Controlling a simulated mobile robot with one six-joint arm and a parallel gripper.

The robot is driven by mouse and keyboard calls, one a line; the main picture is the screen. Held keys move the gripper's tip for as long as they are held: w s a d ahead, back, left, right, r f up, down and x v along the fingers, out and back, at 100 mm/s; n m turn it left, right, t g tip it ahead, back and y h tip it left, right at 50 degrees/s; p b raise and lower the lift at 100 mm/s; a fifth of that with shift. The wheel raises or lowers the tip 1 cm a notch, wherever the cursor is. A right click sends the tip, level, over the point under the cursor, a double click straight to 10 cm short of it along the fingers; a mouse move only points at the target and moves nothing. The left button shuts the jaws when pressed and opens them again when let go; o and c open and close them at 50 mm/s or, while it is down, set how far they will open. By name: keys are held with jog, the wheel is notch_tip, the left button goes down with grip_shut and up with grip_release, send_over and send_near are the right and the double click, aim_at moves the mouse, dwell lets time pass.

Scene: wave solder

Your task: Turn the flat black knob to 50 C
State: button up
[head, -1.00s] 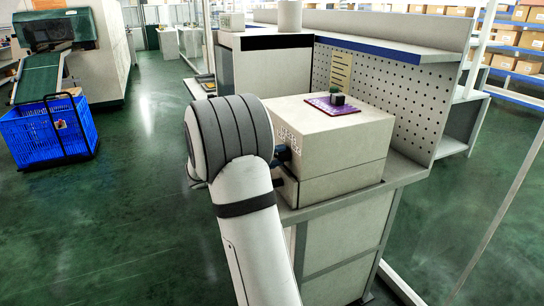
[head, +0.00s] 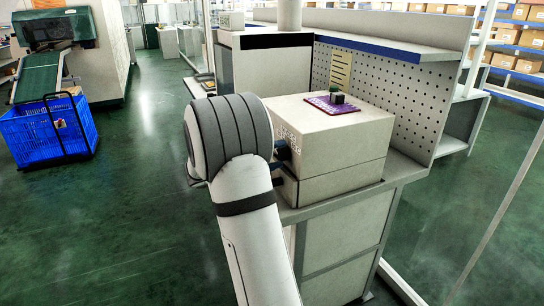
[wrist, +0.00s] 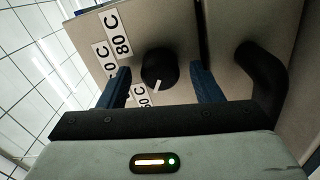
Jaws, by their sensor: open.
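The flat black knob (wrist: 158,68) is on a light panel in the wrist view, with a white pointer line on its lower side in the picture. White labels stand around it: an 80 C label (wrist: 118,36) at upper left, one partly covered at left (wrist: 103,59), and one below (wrist: 141,95) whose first digit is hard to read. The pointer aims down toward the lower label. My gripper (wrist: 160,70) is open, with its blue fingers on either side of the knob and gaps visible.
A thick black curved handle (wrist: 262,75) lies right of the fingers in the wrist view. The light box (head: 335,135) stands on a bench, with a purple board (head: 332,104) on top. A perforated back panel (head: 380,95) rises behind. A blue crate (head: 48,132) stands on the floor at left.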

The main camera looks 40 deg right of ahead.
jog(key=v, duration=0.8)
jog(key=shift+s+d, duration=0.1)
jog(key=s+a+r+n+t+y+p, duration=0.2)
jog(key=s+a+r+t+y+p, duration=0.1)
jog(key=s+a+y+p, duration=0.4)
jog(key=s+a+r+n+t+y+p, duration=0.2)
jog(key=s+a+r+t+y+p, duration=0.2)
jog(key=s+a+y+p, duration=0.3)
jog(key=s+a+y, duration=0.3)
jog(key=s+a, duration=0.4)
jog(key=a, duration=0.2)
jog(key=shift+s+r+n+p, duration=0.3)
jog(key=shift+p, duration=0.05)
jog(key=shift+a, duration=0.1)
